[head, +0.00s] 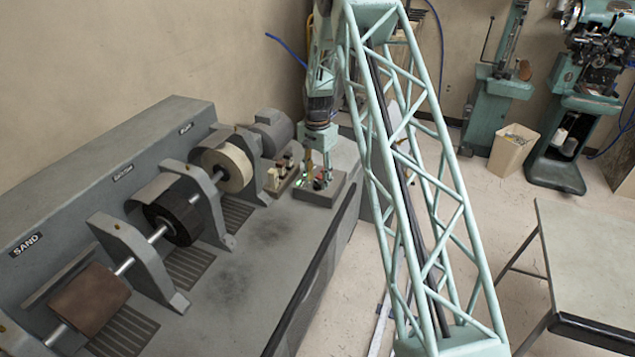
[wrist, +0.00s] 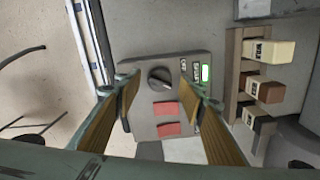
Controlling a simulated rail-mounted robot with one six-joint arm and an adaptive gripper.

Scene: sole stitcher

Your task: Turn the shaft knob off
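The dark round shaft knob (wrist: 160,78) sits on a grey control box (wrist: 140,122). Its pointer line is too small to read for certain. A green light (wrist: 205,73) glows on the box beside dark label plates. Two red buttons or switches (wrist: 167,108) sit near the knob. My gripper (wrist: 168,94) is open and empty, its two brown-padded fingers apart on either side of the knob and red controls. No contact with the knob shows. In the head view, my gripper (head: 318,168) points down over the control box (head: 318,197) and partly hides its top; the knob is not clear there.
A rack (wrist: 234,92) with several labelled blocks stands right of the box in the wrist view. A table (head: 590,250) stands at right.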

